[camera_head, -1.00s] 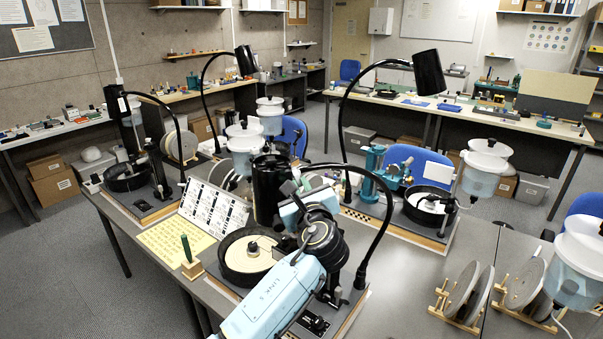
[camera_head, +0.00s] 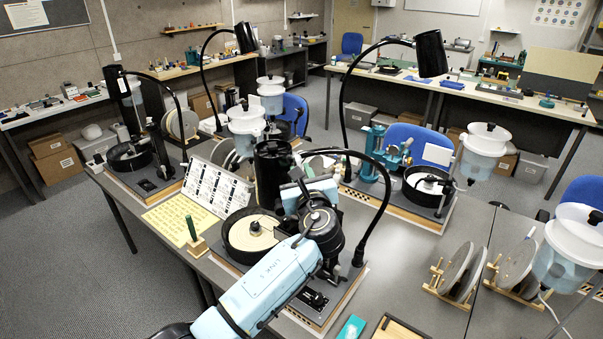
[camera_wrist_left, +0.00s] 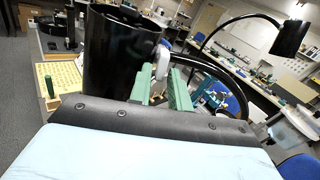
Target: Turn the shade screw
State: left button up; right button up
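A black cylindrical lamp shade (camera_head: 270,175) hangs over the nearest lap machine, at the end of a curved black arm. It fills the left middle of the left wrist view (camera_wrist_left: 115,55). A small pale knob, seemingly the shade screw (camera_wrist_left: 162,62), shows at the shade's right side. My left gripper (camera_wrist_left: 161,75) has two green fingers pointing at the knob, one on each side of it, with a gap between them. It looks open; contact with the knob is not clear. In the head view my left gripper (camera_head: 298,178) is beside the shade, partly hidden by my wrist. My right gripper is not in view.
Below the shade is a round lap pan (camera_head: 250,232). A yellow chart (camera_head: 182,208) and a green stick in a wooden block (camera_head: 192,230) lie left. Lap discs in racks (camera_head: 458,272) stand right. A teal box (camera_head: 351,328) lies at the front edge.

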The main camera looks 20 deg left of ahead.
pick_arm(q)
jog(key=b+v, duration=0.1)
jog(key=v, duration=1.2)
jog(key=shift+s+b, duration=0.2)
jog(key=shift+b, duration=0.1)
